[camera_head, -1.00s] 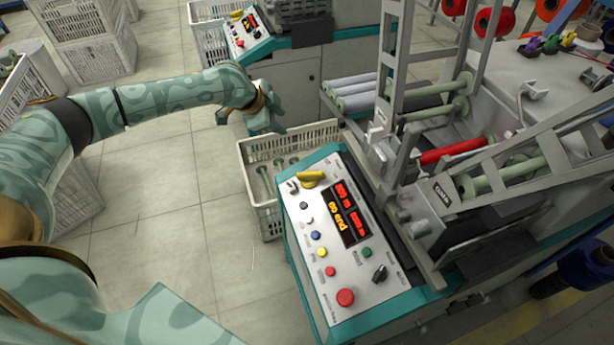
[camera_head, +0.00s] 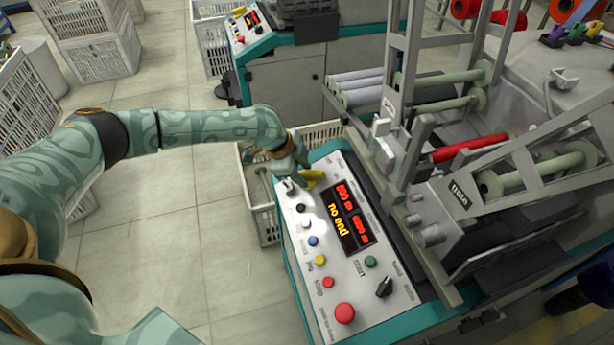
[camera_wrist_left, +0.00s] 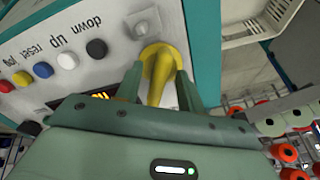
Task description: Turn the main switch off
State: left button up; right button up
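The main switch is a yellow rotary handle (camera_head: 314,178) at the far left corner of the machine's control panel (camera_head: 375,293). In the left wrist view the yellow handle (camera_wrist_left: 160,68) stands between the two fingers of my left gripper (camera_wrist_left: 160,88). The fingers flank it, open; narrow gaps seem to show, and I cannot tell whether either finger touches it. In the head view my left gripper (camera_head: 291,165) is over the panel's far corner and hides part of the handle. My right gripper is not in view.
A grey crate (camera_head: 262,215) stands left of the machine. The winder frame (camera_head: 400,150) rises right of the panel.

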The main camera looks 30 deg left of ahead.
pick_arm(q)
jog(key=shift+w+d+f, duration=0.2)
jog(key=shift+w+f, duration=0.05)
jog(key=shift+f, duration=0.3)
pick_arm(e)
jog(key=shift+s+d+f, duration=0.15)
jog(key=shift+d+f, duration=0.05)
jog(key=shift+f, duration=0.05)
pick_arm(q)
grip_shut()
